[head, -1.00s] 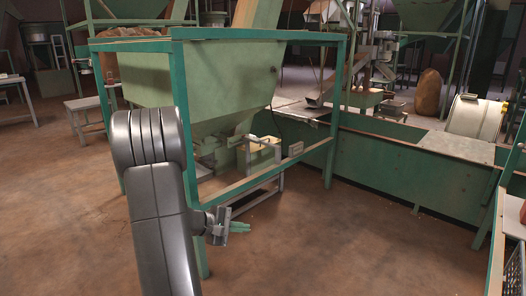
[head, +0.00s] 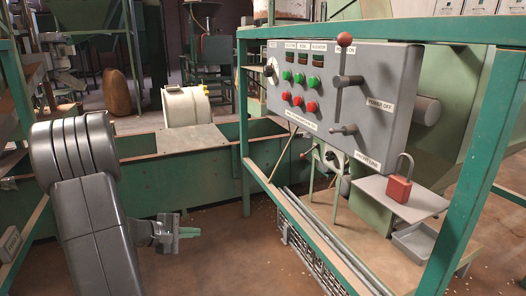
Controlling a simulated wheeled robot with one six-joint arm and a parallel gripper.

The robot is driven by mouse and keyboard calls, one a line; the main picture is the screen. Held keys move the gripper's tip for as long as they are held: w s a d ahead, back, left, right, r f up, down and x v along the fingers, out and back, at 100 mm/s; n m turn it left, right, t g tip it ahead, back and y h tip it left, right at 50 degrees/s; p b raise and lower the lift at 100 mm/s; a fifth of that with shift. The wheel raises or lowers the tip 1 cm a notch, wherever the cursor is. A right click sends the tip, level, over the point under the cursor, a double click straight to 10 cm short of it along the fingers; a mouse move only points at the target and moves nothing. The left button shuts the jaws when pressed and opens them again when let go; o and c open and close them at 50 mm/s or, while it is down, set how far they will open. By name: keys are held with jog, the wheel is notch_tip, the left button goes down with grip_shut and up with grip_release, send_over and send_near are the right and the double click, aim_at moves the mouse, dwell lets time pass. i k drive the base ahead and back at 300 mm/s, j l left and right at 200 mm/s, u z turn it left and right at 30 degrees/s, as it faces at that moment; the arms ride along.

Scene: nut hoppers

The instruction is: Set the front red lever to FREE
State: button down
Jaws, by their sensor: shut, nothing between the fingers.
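A lever with a red ball knob (head: 345,40) stands up at the top of a grey control panel (head: 385,75). The signs on the panel near it read POWER ON and POWER OFF. I see no sign reading FREE, and I cannot tell whether this is the front red lever. Smaller levers (head: 308,153) show below the panel, too small to read. My gripper (head: 190,233) is at the lower left, shut and empty, pointing right. It is apart from the panel and its frame.
A green frame (head: 243,110) surrounds the panel. A red padlock (head: 398,188) stands on a grey shelf (head: 420,203) with a metal tray (head: 414,242) below. A long green trough (head: 150,160) lies behind my arm. Brown floor (head: 225,265) is open around my gripper.

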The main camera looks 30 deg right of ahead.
aim_at(317, 146)
jog(key=i+z, duration=0.3)
jog(key=i, duration=0.55)
jog(key=i+j+z, duration=0.1)
jog(key=i+z, duration=0.2)
jog(key=i, duration=0.55)
jog(key=i+z, duration=0.85)
jog(key=i+j+z, duration=0.2)
jog(key=z, duration=0.2)
jog(key=i+j+z, duration=0.4)
jog(key=k+l, duration=0.05)
